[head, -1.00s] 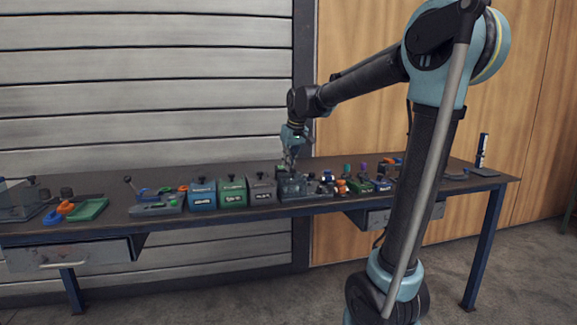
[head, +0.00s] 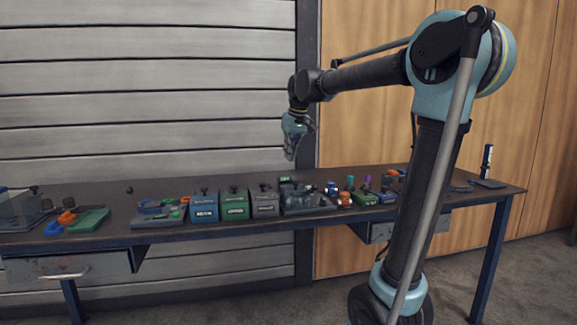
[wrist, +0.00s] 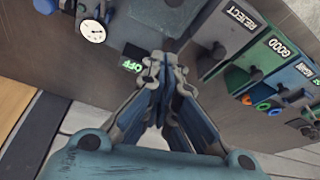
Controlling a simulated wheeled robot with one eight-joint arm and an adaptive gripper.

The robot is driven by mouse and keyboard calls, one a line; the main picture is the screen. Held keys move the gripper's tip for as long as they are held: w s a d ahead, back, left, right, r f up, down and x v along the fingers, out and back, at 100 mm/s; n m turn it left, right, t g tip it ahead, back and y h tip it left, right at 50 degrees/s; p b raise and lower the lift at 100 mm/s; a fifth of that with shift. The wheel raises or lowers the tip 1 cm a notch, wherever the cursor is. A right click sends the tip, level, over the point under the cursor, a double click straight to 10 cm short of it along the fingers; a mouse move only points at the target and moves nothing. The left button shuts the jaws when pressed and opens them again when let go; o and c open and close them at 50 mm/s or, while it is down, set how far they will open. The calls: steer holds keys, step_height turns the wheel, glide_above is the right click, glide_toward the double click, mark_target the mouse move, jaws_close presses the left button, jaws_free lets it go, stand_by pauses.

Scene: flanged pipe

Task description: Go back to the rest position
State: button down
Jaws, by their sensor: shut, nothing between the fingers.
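My gripper (head: 290,155) hangs in the air above the back part of the workbench (head: 100,192), clear of everything on it, pointing down. In the wrist view its fingers (wrist: 160,62) are closed together with nothing between them. Below it in the head view is a dark grey fixture (head: 308,203) with a small green display (head: 285,180) behind it. In the wrist view a lit green display (wrist: 131,66) shows just left of the fingertips. My forearm stretches left from the raised elbow.
A grey box (head: 264,204), labelled REJECT in the wrist view, a green box (head: 235,205) and a blue box (head: 204,207) stand left of the fixture. Small coloured parts (head: 366,197) stand to its right. A green tray (head: 90,220) lies far left. The air above the bench is free.

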steer(key=s+d+f+m+h, duration=0.1)
steer(key=s+d+f+m, duration=0.1)
steer(key=s+d+f, duration=0.5)
steer(key=s+d+f+m, duration=0.1)
steer(key=s+d+f, duration=0.4)
steer(key=s+d, duration=0.45)
steer(key=s+d+f+m+g+h, duration=0.1)
steer(key=s+d+f+m, duration=0.2)
steer(key=s+f, duration=1.2)
steer(key=d+f, duration=0.2)
steer(key=d, duration=0.1)
steer(key=shift+s+d, duration=0.2)
steer(key=shift+s, duration=0.2)
steer(key=shift+f, duration=0.1)
steer(key=shift+w+f, duration=0.2)
steer(key=shift+w, duration=0.25)
steer(key=c, duration=2.3)
jaws_free()
